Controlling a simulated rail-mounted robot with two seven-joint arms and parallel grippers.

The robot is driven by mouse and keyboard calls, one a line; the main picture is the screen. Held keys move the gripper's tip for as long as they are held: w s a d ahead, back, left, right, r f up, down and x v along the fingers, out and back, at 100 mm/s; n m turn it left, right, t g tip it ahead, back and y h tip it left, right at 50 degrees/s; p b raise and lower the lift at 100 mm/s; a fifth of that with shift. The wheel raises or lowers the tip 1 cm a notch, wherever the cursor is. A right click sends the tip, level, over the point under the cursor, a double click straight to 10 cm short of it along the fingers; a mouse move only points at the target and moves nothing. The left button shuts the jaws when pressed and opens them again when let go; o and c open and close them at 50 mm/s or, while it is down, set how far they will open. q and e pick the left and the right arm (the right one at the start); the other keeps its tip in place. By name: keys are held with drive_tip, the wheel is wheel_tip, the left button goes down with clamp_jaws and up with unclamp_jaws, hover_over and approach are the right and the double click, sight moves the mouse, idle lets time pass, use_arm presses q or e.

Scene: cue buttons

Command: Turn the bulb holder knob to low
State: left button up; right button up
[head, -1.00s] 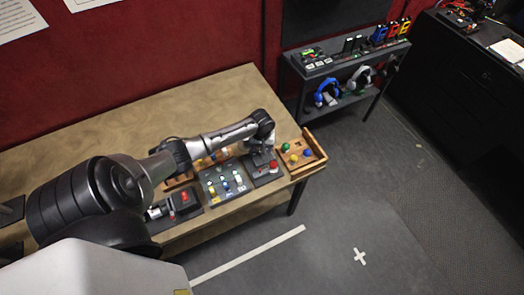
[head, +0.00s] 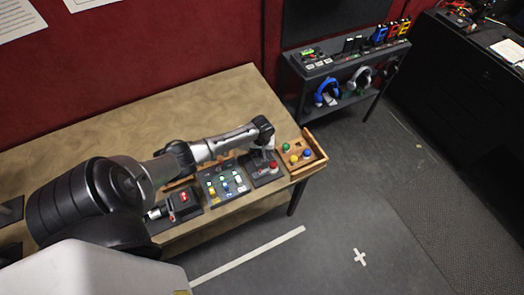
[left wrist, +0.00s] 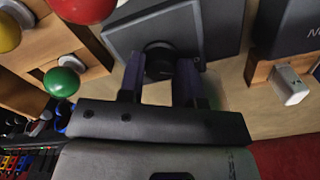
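A round black knob (left wrist: 159,60) sits on a dark plate (left wrist: 215,30) in the left wrist view. My left gripper (left wrist: 160,85) has one finger on each side of the knob, with a gap between the fingers below it. Whether the fingers press on the knob cannot be made out. In the head view my left gripper (head: 262,152) is lowered at the dark unit (head: 262,180) near the table's right end, beside a red ball (head: 273,165). The knob is hidden there by the gripper. My right gripper is not in view.
A wooden tray with coloured balls (head: 318,152) stands right of the unit. A button panel (head: 225,184) and a box with a red button (head: 183,198) are to its left. The table's back area (head: 190,110) is clear. A shelf (head: 330,68) stands beyond.

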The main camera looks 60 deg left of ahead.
use_arm(q)
drive_tip(key=c, duration=0.4)
drive_tip(key=shift+r+m+p, duration=0.1)
drive_tip(key=shift+m+p, duration=0.45)
drive_tip(key=shift+m, duration=0.15)
drive_tip(key=shift+m+p, duration=0.6)
drive_tip(key=shift+m, duration=0.6)
drive_tip(key=m+p, duration=0.1)
drive_tip(key=m, duration=0.3)
drive_tip(key=shift+m, duration=1.9)
